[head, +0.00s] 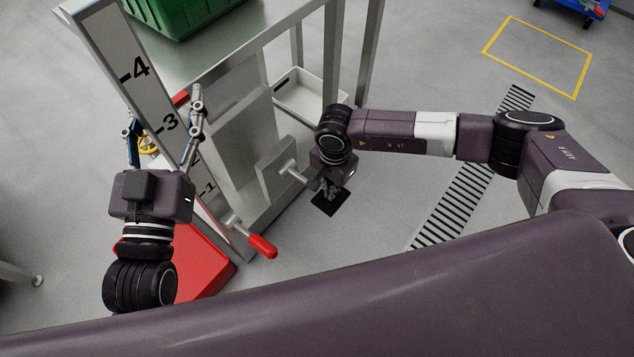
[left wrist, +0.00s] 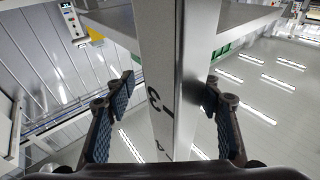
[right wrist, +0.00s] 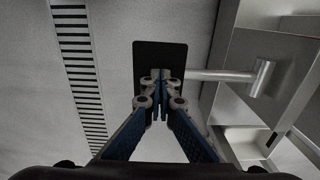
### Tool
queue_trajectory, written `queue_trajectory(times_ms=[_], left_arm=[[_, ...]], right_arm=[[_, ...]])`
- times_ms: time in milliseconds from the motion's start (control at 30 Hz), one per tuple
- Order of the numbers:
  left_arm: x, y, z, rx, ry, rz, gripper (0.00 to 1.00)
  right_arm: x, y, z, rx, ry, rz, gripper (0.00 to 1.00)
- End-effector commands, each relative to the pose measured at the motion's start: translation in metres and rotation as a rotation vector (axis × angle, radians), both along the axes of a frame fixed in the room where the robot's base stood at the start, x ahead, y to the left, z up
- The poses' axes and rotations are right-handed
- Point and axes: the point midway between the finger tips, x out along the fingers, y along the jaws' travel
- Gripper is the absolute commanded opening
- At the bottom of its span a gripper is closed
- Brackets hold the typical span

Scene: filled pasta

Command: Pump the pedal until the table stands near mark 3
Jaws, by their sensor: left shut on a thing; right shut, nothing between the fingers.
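The lift table (head: 235,45) stands beside a white scale post (head: 140,75) with marks 1 to 4. A red piece (head: 180,98) shows beside the post between marks 3 and 4; whether it is the table's pointer I cannot tell. My left gripper (head: 163,128) is shut around the post, also seen in the left wrist view (left wrist: 175,60). The pedal, a black plate (head: 328,204) on a metal bar, is low at the table's side; it also shows in the right wrist view (right wrist: 148,52). My right gripper (right wrist: 161,76) is shut, empty, its tips over the plate; contact is unclear.
A red-gripped lever (head: 262,246) sticks out near the post's foot, above a red base (head: 200,268). A green crate (head: 180,15) stands on the table and a white tray (head: 310,92) lies below. Floor right of the pedal is clear, with a striped strip (head: 470,170).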

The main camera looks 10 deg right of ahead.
Motion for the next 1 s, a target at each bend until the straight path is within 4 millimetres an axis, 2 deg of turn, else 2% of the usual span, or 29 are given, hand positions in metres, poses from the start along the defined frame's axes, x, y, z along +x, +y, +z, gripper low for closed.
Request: queue_trajectory(times_ms=[33, 100, 567, 1000], left_arm=[[0.001, -0.003, -0.018, 0.005, 0.059, -0.007, 0.40], [0.002, -0.002, -0.027, 0.016, 0.102, -0.005, 0.40], [-0.004, 0.008, -0.091, 0.088, 0.383, 0.015, 0.40], [-0.026, 0.023, -0.142, 0.150, 0.633, 0.034, 0.40]], right_arm=[[-0.002, 0.000, 0.000, -0.002, 0.005, 0.001, 0.00], [-0.003, -0.001, 0.003, -0.002, 0.006, 0.000, 0.00], [-0.002, -0.001, 0.021, -0.002, 0.005, 0.000, 0.00], [-0.001, 0.000, 0.037, -0.002, 0.002, 0.000, 0.00]])
